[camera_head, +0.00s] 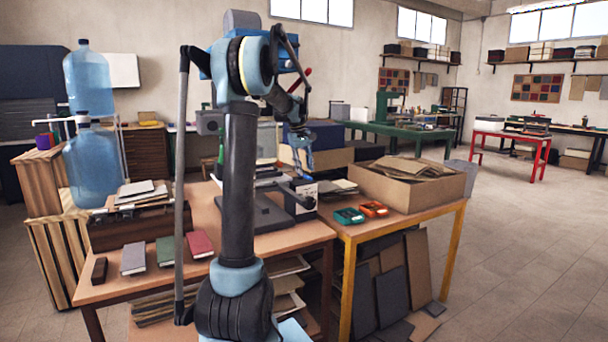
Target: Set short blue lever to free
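My gripper (301,158) hangs from my raised arm, pointing down just above a small dark device with a white label (304,190) on the wooden table. The picture is too small to tell whether its fingers are open or shut. A thin dark bar with a knob at its end sticks out at the front of the device, below the gripper. I cannot make out which part is the short blue lever or how it is set. A flat dark base (258,213) lies left of the device. My arm hides part of the table and what stands behind it.
An open cardboard box (412,187) stands to the right. In front of it lie a green item (348,216) and an orange item (374,209). Books (199,245) and large blue water bottles (92,165) are on the left. Floor at right is clear.

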